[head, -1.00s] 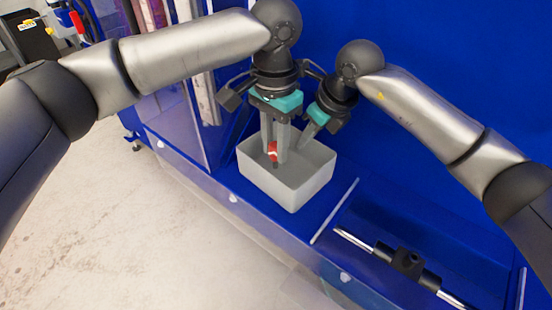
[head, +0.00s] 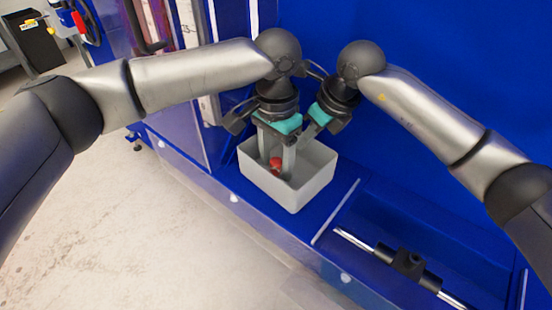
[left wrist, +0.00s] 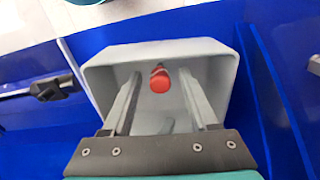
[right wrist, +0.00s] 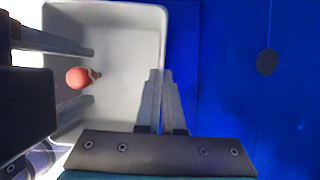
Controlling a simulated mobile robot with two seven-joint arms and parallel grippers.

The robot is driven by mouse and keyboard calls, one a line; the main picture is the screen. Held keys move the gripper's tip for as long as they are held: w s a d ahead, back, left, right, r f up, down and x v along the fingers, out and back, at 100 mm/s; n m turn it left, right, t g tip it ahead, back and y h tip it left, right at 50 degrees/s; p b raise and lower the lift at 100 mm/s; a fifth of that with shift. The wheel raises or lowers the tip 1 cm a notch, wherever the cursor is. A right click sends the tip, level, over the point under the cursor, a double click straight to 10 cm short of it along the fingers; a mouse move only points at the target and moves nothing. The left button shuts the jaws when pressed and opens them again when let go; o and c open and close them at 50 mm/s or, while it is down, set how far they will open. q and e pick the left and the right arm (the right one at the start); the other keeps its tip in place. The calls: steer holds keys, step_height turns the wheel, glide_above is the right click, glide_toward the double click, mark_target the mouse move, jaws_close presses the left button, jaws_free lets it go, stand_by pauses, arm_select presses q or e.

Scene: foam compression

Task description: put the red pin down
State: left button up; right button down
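The red pin (head: 276,163) is inside the grey bin (head: 312,193), with its round red end showing. It also shows in the left wrist view (left wrist: 160,82) and the right wrist view (right wrist: 77,77). My left gripper (head: 278,172) reaches down into the bin. Its two fingers are spread on either side of the pin, with a gap on both sides in the left wrist view. The pin's contact with the bin floor is hard to see.
The bin stands on a blue ledge (head: 230,188) beside a blue wall. A black and silver bar fitting (head: 408,262) lies in a recess to the right of the bin. My two grippers are close together above the bin.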

mark_target(276, 161)
arm_select(q)
step_height(276, 161, up, 12)
steer(key=shift+r, duration=0.2)
stand_by(0.4)
arm_select(e)
steer(key=c, duration=1)
jaws_free()
steer(key=shift+o, duration=0.2)
